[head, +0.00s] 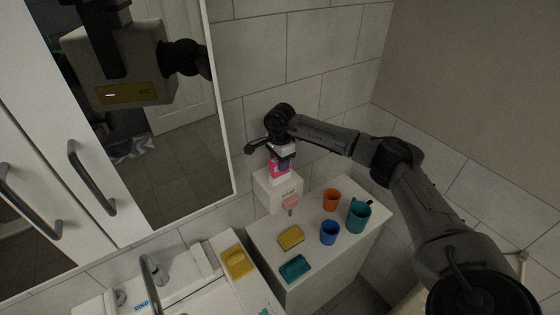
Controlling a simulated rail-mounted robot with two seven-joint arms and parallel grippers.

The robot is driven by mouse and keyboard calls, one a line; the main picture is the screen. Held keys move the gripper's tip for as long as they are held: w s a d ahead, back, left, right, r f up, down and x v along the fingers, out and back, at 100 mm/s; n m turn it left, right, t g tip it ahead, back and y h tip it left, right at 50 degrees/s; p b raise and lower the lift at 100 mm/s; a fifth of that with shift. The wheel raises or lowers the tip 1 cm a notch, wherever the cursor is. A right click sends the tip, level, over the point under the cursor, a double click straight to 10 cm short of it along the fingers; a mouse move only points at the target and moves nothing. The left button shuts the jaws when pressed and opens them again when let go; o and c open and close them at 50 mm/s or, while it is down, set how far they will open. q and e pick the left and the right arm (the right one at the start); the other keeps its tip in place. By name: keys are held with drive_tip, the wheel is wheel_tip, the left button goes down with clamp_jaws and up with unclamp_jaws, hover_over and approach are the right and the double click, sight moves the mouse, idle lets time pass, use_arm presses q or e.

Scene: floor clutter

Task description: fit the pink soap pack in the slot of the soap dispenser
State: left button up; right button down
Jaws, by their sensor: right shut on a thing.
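The pink soap pack (280,171) is held upright in my right gripper (284,161), directly over the top of the white soap dispenser (270,189). The dispenser is fixed to the tiled wall and has a pink lever (290,203) low on its front. My right gripper is shut on the upper part of the pack and hides some of it. The pack's lower end meets the dispenser's top edge in the picture. I cannot tell whether it is inside the slot, which is hidden. My left gripper is not in view.
Below the dispenser, a white cabinet top (267,240) holds an orange cup (331,200), a blue cup (329,233), a teal mug (358,216), a yellow sponge (291,238) and a teal sponge (295,268). A sink with a tap (151,280) and a mirror cabinet (215,100) are at left.

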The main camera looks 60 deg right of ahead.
drive_tip(key=shift+f+b, duration=0.4)
drive_tip(key=shift+f, duration=0.35)
drive_tip(key=c, duration=1.2)
unclamp_jaws()
drive_tip(key=o, duration=0.5)
drive_tip(key=shift+o, duration=0.2)
wheel_tip(320, 180, up, 12)
drive_tip(key=shift+r+b, duration=0.2)
drive_tip(key=shift+b, duration=0.7)
drive_tip(key=shift+r, duration=0.7)
